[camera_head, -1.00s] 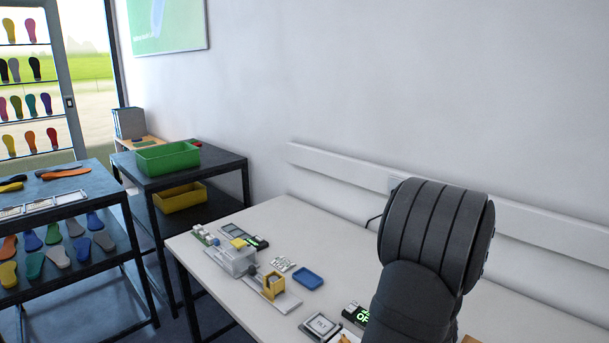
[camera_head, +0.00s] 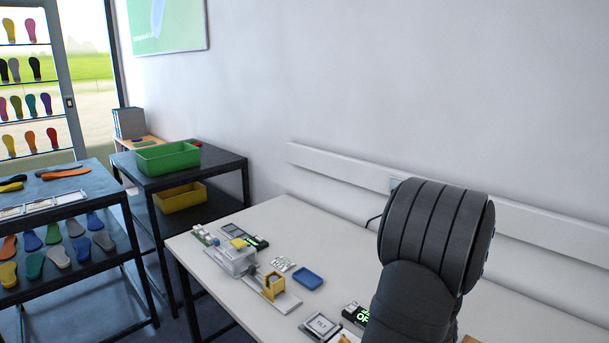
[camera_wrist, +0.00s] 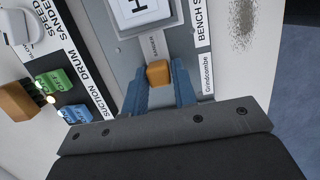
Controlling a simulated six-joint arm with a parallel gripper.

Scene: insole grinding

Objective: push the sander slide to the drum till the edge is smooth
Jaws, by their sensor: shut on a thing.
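In the wrist view, my gripper (camera_wrist: 160,90) has its blue fingers on either side of a small orange block-shaped knob (camera_wrist: 158,73) and is shut on it. The knob sits on a grey panel marked with "BENCH S" and "Grindcombe" labels. I cannot tell how the knob joins the slide. The drum's working face and the edge being smoothed are not visible. In the head view, my dark arm covers the right of the bench and hides my gripper and what it holds.
Green (camera_wrist: 52,80) and blue buttons (camera_wrist: 75,113) sit beside "DRUM" and "SUCTION" labels. In the head view, a grey-and-white machine (camera_head: 238,262), a yellow block (camera_head: 274,285) and a blue tray (camera_head: 309,277) stand on the white bench (camera_head: 325,225). Its back middle is clear.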

